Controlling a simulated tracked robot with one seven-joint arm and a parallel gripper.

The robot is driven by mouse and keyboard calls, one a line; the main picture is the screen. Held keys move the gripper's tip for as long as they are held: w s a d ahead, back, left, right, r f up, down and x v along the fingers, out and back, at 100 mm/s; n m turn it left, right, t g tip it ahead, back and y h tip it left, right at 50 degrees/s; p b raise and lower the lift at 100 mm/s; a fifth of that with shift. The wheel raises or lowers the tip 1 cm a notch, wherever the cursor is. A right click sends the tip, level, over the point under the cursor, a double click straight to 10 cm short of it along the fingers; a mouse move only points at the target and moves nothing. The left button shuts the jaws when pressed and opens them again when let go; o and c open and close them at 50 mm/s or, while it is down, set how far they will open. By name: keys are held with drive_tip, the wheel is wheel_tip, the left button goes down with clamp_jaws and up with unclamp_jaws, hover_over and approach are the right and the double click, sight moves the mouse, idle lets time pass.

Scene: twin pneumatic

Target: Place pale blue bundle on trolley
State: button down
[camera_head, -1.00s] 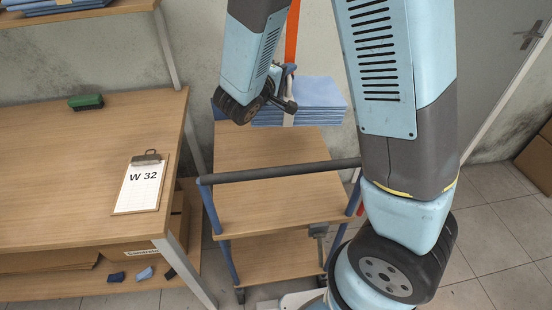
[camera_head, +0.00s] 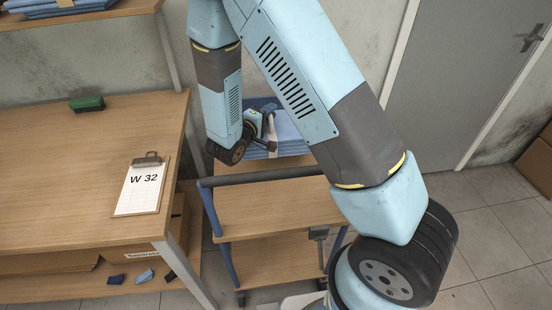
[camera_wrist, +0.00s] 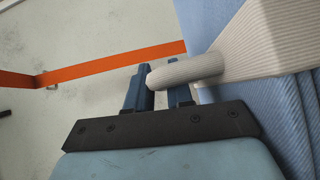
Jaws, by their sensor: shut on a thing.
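The pale blue bundle (camera_head: 284,132) is a folded stack with a white ribbed band. In the head view it is at the far end of the trolley (camera_head: 262,204), partly hidden by my arm. My gripper (camera_head: 266,126) is beside its left side. In the wrist view my gripper (camera_wrist: 160,82) is shut on the band's rounded white loop, and the bundle (camera_wrist: 300,115) fills the right side. The trolley has two wooden decks, blue posts and a dark push bar. I cannot tell whether the bundle touches the top deck.
A wooden workbench (camera_head: 70,200) stands left, with a clipboard marked W 32 (camera_head: 138,188) and a green brush (camera_head: 87,103). More blue bundles (camera_head: 60,8) lie on the shelf above. The near top deck is clear.

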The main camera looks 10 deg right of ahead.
sight(257, 148)
drive_tip(key=shift+f, duration=4.85)
drive_tip(key=c, duration=1)
unclamp_jaws()
drive_tip(key=shift+v, duration=3.75)
